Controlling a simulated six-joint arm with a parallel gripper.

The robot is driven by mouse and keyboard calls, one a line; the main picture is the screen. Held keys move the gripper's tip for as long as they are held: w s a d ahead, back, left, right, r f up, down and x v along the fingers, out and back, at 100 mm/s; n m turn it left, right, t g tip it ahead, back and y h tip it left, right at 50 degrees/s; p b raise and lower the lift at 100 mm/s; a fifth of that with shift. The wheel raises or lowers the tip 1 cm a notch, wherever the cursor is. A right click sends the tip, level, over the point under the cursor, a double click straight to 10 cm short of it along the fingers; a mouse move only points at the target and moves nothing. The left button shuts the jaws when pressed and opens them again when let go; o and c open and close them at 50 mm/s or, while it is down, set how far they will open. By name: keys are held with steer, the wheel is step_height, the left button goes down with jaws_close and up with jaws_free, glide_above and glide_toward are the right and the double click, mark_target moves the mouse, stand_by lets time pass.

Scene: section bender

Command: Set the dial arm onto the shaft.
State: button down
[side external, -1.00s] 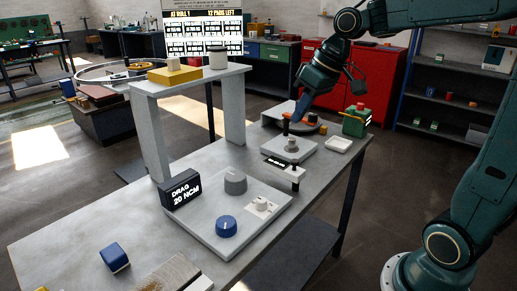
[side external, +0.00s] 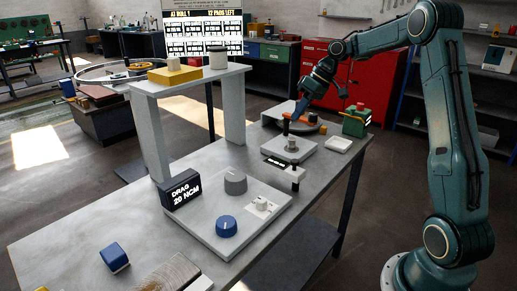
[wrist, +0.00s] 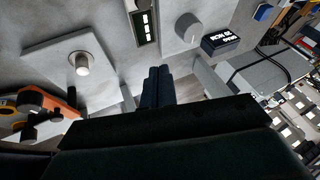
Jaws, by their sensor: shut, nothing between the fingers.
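An orange piece with dark round parts (wrist: 48,103), which looks like the dial arm, lies at the left of the wrist view. It shows behind the shaft plate in the side view (side external: 310,121), partly hidden by my gripper. A short silver shaft (wrist: 82,64) stands upright and bare on a light square plate (wrist: 55,43); it also shows in the side view (side external: 292,144). My gripper (side external: 298,112) is above the far part of the bench, beyond the shaft. Its dark blue fingers (wrist: 157,84) are together, with nothing between them.
A grey knob (side external: 235,182), a blue knob (side external: 226,226) and a drag display (side external: 181,191) stand nearer on the bench. A grey raised shelf (side external: 146,88) stands to the left. A green box (side external: 355,121) and a white tray (side external: 338,145) are at the right.

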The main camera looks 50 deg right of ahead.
steer(key=d+f+y, duration=0.1)
steer(key=d+f, duration=0.7)
steer(key=d, duration=0.2)
steer(key=shift+s+y, duration=0.3)
steer(key=shift+s, duration=0.15)
steer(key=shift+f, duration=0.1)
steer(key=x, duration=1)
steer(key=shift+w, duration=0.25)
steer(key=shift+a, duration=1.95)
